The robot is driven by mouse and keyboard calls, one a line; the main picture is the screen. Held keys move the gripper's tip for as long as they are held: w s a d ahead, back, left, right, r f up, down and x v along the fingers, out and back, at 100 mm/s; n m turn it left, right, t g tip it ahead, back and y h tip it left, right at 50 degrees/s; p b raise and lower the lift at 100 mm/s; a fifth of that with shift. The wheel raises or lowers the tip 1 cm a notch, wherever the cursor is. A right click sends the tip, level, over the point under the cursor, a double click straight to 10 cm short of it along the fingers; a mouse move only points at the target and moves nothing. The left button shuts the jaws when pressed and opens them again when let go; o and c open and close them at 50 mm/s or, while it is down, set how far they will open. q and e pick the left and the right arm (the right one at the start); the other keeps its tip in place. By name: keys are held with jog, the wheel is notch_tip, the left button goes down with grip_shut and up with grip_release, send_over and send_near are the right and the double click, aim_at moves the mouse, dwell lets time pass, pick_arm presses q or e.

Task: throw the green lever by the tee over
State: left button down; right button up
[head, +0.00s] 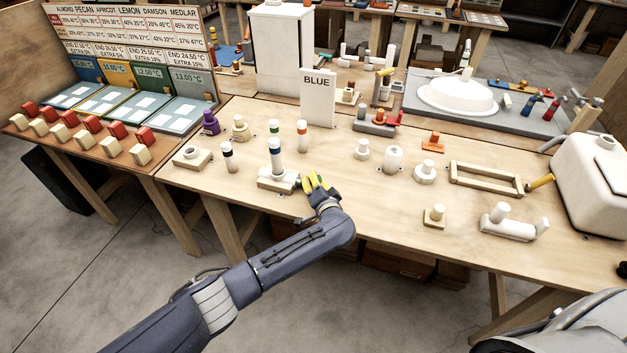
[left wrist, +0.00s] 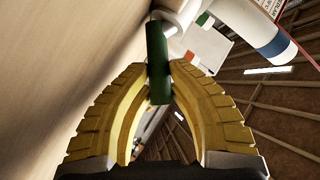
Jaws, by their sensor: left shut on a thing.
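The green lever (left wrist: 156,55) stands between the yellow fingers of my left gripper (left wrist: 158,78) in the left wrist view. The fingers are shut on it, with its end between their tips. In the head view, my left gripper (head: 314,183) is just right of the white tee fitting (head: 279,175), low over the bench, and largely hides the lever. The tee sits on a pale block, with a white post with a dark blue band (head: 275,150) rising from it. The blue-banded post (left wrist: 272,42) also shows in the left wrist view. My right gripper is not in view.
A black-topped post (head: 228,157) stands left of the tee. Green-banded (head: 275,134) and red-banded (head: 302,135) posts stand behind it. A white sign reading BLUE (head: 318,97) stands farther back.

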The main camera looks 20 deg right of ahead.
pick_arm(q)
jog(key=c, duration=1.2)
grip_release()
jog(key=shift+s, duration=0.5)
jog(key=v, duration=0.3)
jog(key=shift+s+d+r, duration=0.1)
jog(key=shift+r, duration=0.25)
jog(key=v, duration=0.6)
jog(key=shift+s+f, duration=0.1)
jog(key=shift+s, duration=0.7)
